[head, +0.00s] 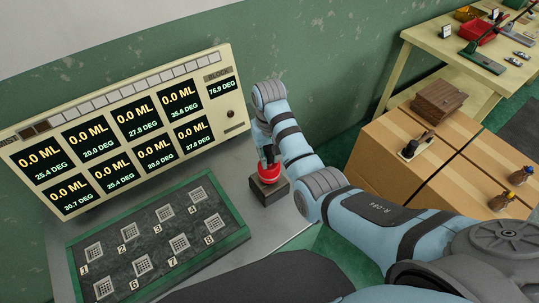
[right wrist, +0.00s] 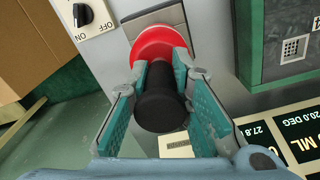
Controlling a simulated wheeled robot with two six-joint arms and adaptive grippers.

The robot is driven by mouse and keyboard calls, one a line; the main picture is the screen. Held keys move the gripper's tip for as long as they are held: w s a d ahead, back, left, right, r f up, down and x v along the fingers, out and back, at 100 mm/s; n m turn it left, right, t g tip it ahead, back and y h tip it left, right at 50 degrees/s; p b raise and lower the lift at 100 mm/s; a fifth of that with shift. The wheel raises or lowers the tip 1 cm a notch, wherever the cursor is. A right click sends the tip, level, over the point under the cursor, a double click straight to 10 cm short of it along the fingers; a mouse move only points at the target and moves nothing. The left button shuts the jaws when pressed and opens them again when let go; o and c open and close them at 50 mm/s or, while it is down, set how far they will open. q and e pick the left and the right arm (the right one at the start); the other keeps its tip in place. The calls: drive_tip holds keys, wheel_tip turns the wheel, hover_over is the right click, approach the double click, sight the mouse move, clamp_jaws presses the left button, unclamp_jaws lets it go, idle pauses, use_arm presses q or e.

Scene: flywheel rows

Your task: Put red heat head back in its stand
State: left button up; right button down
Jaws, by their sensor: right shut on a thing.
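The red heat head (head: 268,173) has a rounded red end and a black handle. In the right wrist view its red end (right wrist: 150,43) points away from me, and the black handle (right wrist: 160,105) lies between the fingers. My right gripper (right wrist: 165,78) is shut on the handle. The stand (head: 271,193) is a small dark block on the grey bench. The red end is right over the top of the stand, and I cannot tell whether it rests in it. Part of the stand (right wrist: 150,20) shows behind the red end in the wrist view. My left gripper is not in view.
A display panel (head: 120,135) stands at the back of the bench. A green-edged tray (head: 155,240) with several numbered grids lies in front of it. An ON/OFF knob (right wrist: 83,15) is near the stand. Cardboard boxes (head: 400,150) stand beyond my right arm.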

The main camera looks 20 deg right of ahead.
drive_tip(key=shift+f+b, duration=0.3)
drive_tip(key=shift+f, duration=0.65)
drive_tip(key=c, duration=1.6)
unclamp_jaws()
drive_tip(key=shift+o, duration=1.2)
drive_tip(key=shift+s, duration=0.1)
